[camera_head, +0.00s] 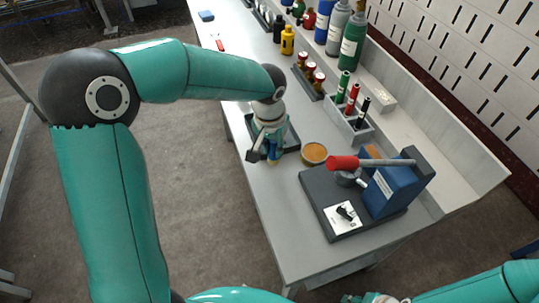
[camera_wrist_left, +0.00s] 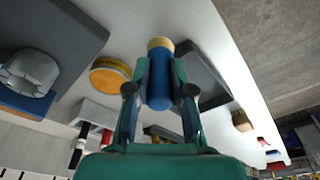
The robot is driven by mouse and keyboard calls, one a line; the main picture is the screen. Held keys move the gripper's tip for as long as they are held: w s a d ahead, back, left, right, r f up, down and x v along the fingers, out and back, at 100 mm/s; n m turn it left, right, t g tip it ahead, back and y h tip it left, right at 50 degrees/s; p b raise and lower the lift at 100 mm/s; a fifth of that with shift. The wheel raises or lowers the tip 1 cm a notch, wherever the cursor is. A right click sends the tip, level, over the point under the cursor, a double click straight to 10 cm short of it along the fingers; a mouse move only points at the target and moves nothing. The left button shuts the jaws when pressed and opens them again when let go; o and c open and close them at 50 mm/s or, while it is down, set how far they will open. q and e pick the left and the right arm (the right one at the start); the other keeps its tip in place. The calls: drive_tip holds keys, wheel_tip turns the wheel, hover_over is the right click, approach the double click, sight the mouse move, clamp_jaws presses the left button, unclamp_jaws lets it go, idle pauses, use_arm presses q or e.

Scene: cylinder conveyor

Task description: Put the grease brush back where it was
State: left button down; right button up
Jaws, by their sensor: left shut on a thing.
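My left gripper (camera_head: 264,155) is shut on the grease brush, whose blue handle (camera_wrist_left: 160,82) with a tan end (camera_wrist_left: 160,43) shows between the fingers in the left wrist view. In the head view a bit of the blue handle (camera_head: 273,154) shows below the gripper. The gripper is over or beside a dark shallow tray (camera_head: 292,146), which also shows in the left wrist view (camera_wrist_left: 214,97). I cannot tell whether the brush touches the tray. A tin with an orange-brown top (camera_head: 314,153) stands just right of the tray.
A blue device with a red-handled lever (camera_head: 385,191) stands on a dark base (camera_head: 320,187) at the near right. A grey holder (camera_head: 345,123) with markers and several bottles (camera_head: 351,43) line the back. The bench front left is clear.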

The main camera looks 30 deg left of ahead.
sight(273, 154)
use_arm(q)
drive_tip(key=shift+f, duration=2.05)
drive_tip(key=shift+f+b, duration=0.15)
drive_tip(key=shift+b, duration=0.15)
drive_tip(key=c, duration=1)
unclamp_jaws()
drive_tip(key=shift+r, duration=0.35)
drive_tip(key=r, duration=0.4)
drive_tip(key=s+r, duration=0.1)
drive_tip(key=r, duration=0.2)
drive_tip(key=r+p, duration=0.1)
drive_tip(key=r, duration=0.3)
drive_tip(key=shift+s+r, duration=0.3)
drive_tip(key=shift+s, duration=0.1)
